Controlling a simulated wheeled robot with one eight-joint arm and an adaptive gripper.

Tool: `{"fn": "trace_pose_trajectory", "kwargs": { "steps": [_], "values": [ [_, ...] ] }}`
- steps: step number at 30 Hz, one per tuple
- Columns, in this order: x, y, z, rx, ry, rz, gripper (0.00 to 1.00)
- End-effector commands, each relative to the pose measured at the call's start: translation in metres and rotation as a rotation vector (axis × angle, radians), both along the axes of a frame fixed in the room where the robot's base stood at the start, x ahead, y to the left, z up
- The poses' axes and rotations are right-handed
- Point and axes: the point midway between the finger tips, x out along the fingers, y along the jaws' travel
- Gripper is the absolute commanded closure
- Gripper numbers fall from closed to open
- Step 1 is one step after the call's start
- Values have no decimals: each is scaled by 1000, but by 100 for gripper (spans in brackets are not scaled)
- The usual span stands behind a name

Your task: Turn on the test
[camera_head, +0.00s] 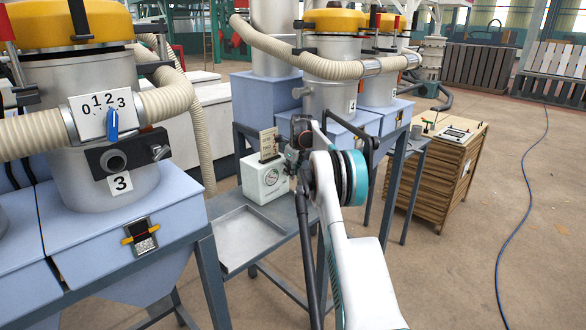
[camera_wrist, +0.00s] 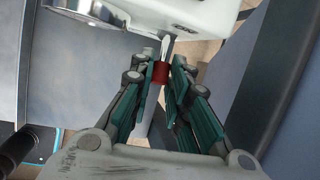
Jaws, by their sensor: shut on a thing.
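The white test device (camera_head: 265,180) with a round dial on its front stands on a grey metal table. It also shows in the wrist view (camera_wrist: 200,14) at the top, with part of its round dial (camera_wrist: 95,8) at the upper left. A red-tipped switch (camera_wrist: 161,73) on a metal stalk sticks out from the device. My gripper (camera_wrist: 168,78) has its fingers shut around the red tip. In the head view my gripper (camera_head: 294,160) is close beside the device's right side, and the switch is hidden there.
A shallow grey tray (camera_head: 240,245) lies on the table in front of the device. A cylinder unit with a numbered dial (camera_head: 102,114) stands at the left. Blue hoppers (camera_head: 330,130) stand behind my arm. A wooden crate (camera_head: 440,170) is at the right, with open floor beyond.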

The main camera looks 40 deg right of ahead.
Motion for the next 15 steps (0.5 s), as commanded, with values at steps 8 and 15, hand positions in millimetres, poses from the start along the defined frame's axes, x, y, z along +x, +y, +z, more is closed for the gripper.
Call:
{"fn": "trace_pose_trajectory", "kwargs": {
  "steps": [8,15],
  "values": [
    [3,0,4,-5,49,1,100],
    [3,0,4,-7,56,1,100]
  ]
}}
